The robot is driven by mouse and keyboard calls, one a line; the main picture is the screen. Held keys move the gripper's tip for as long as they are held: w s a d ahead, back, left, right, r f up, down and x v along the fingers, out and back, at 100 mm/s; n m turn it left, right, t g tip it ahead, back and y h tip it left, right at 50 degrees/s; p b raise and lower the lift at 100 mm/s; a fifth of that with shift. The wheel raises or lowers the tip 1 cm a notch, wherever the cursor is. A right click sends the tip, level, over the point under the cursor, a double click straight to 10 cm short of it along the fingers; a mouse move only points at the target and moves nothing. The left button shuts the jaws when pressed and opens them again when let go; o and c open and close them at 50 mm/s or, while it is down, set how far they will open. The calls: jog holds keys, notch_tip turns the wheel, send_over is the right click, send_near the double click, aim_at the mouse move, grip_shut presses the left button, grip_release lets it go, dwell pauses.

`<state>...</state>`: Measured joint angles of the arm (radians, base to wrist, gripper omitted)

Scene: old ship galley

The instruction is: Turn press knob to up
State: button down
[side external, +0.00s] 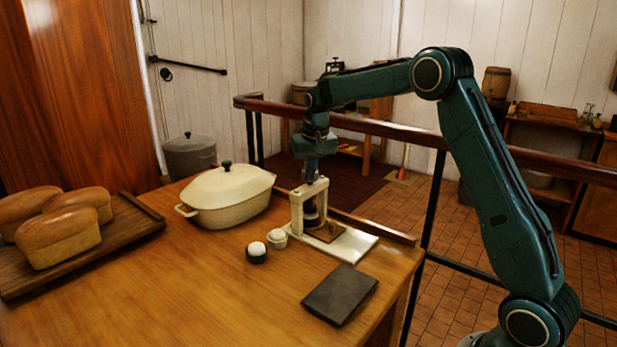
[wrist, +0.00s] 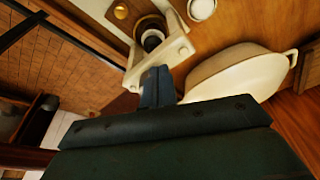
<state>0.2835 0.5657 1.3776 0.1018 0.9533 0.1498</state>
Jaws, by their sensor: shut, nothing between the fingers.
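The press is a cream upright frame on a flat cream base (side external: 352,246), standing on the wooden table. Its dark cylindrical middle part shows between the posts, and the press frame (wrist: 176,38) also shows in the wrist view. My gripper (side external: 311,180) is shut and points down at the top of the press. In the wrist view my shut gripper (wrist: 157,72) reaches toward the press's top bar. I cannot make out the knob clearly, nor tell whether the fingertips touch it.
A cream lidded casserole (side external: 227,197) stands left of the press. A dark slab (side external: 340,294) lies near the table edge. Bread loaves on a board (side external: 143,212) are at far left.

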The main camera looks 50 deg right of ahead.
jog(key=shift+s+d, duration=0.5)
jog(key=shift+d, duration=0.3)
dwell(0.6)
jog(key=shift+s+d, duration=0.15)
jog(key=shift+d, duration=0.4)
jog(key=shift+s, duration=0.2)
jog(key=shift+s+a, duration=0.1)
jog(key=shift+s, duration=0.1)
dwell(0.3)
jog(key=shift+r, duration=0.1)
jog(key=shift+w+d+v, duration=0.1)
jog(key=shift+w+v, duration=0.1)
jog(key=shift+v, duration=0.75)
jog(key=shift+w+d+v, duration=0.15)
jog(key=shift+w+v, duration=0.05)
jog(key=shift+v, duration=0.75)
jog(key=shift+w+d+v, duration=0.1)
jog(key=shift+w+v, duration=0.1)
jog(key=shift+v, duration=0.75)
jog(key=shift+r, duration=0.2)
